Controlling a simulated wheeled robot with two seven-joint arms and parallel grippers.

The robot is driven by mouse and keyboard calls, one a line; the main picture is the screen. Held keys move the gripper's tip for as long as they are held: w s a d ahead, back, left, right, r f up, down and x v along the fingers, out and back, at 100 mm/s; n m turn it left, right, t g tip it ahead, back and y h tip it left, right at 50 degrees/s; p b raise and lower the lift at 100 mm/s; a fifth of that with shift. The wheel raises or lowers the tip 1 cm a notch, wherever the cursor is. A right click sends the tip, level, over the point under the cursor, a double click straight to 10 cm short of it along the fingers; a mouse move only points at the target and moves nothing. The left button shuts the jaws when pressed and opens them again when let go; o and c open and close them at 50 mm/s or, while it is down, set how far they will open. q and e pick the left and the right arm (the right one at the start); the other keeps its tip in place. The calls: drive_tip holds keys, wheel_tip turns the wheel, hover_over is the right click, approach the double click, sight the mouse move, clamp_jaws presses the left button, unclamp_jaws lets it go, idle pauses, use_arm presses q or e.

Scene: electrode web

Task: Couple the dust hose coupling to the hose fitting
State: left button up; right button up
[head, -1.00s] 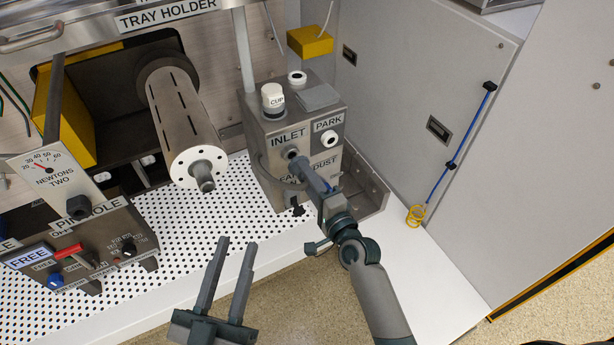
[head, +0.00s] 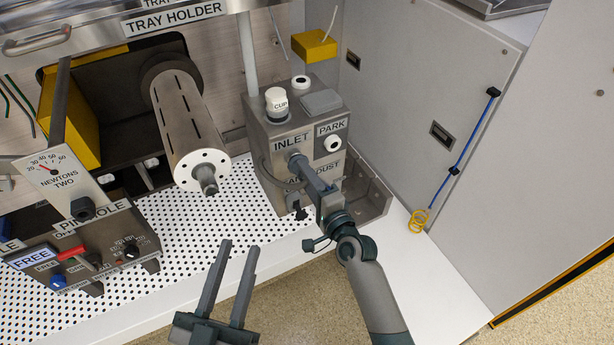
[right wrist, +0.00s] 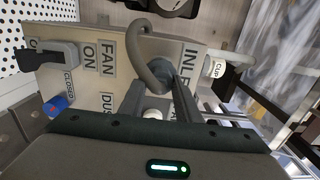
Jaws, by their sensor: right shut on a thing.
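The grey dust unit (head: 262,150) stands at the back of the bench, with INLET and PARK labels on its front. My right gripper (head: 298,160) reaches to the front just below the INLET label and is shut on the dust hose coupling (right wrist: 158,72), a grey round piece between the fingers in the right wrist view. A grey hose (right wrist: 143,38) curves away from it. The coupling is at the inlet face; the hose fitting is hidden behind it, so I cannot tell whether they are joined. My left gripper (head: 234,246) is open and empty over the bench's front edge.
A white-ringed PARK port (head: 333,143) is right of the inlet. A white cup (head: 277,102) stands on the unit. A large metal drum (head: 190,125) and a control box (head: 105,245) are to the left. Perforated bench lies clear between drum and unit.

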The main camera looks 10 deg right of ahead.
drive_tip(key=shift+w+a, duration=0.15)
drive_tip(key=shift+w, duration=0.3)
drive_tip(key=o, duration=1.3)
drive_tip(key=shift+c, duration=0.2)
drive_tip(key=shift+s, duration=0.15)
drive_tip(key=v, duration=1.7)
drive_tip(key=shift+s, duration=0.1)
